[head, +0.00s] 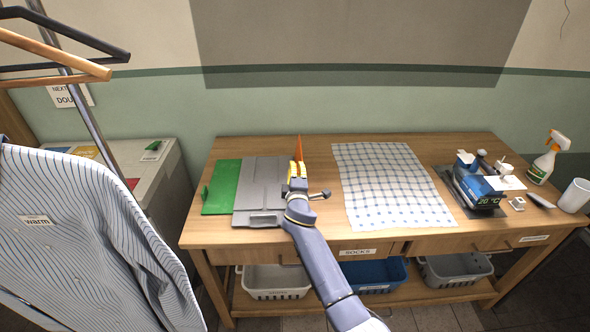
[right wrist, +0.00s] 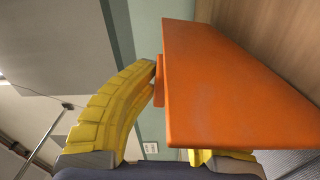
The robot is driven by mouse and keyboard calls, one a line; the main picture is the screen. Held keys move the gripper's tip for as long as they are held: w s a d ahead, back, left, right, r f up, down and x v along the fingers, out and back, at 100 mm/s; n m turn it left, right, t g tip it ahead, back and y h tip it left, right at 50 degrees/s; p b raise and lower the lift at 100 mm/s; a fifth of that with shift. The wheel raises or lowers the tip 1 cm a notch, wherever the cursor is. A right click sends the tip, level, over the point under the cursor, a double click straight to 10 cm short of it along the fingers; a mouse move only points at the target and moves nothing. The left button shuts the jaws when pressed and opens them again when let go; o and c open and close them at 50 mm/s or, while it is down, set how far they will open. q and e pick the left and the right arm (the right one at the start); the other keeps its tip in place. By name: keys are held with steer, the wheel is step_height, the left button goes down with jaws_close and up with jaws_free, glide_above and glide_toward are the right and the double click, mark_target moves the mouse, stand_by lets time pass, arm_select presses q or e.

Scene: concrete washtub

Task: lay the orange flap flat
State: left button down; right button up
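The orange flap (head: 299,147) stands upright, nearly edge-on in the head view, at the right side of the grey folding board (head: 262,185). In the right wrist view the flap (right wrist: 230,90) is large and close, with a small orange tab (right wrist: 159,80) on its left side. My right gripper (head: 297,172) is at the near end of the flap. One yellow finger (right wrist: 115,110) curves in, its tip at the tab; the other is mostly hidden behind the flap, so its grip is unclear. My left gripper is not in view.
A green flap (head: 221,186) lies flat at the board's left. A checked cloth (head: 390,185) lies to the right on the wooden table (head: 320,236). A blue iron (head: 474,188), spray bottle (head: 544,162) and white cup (head: 574,195) stand farther right. A striped shirt (head: 90,230) hangs at left.

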steer(key=o, duration=0.5)
steer(key=shift+s, duration=0.1)
steer(key=s, duration=1.1)
steer(key=shift+s+a, duration=0.25)
steer(key=shift+s, duration=0.15)
steer(key=shift+o, duration=0.3)
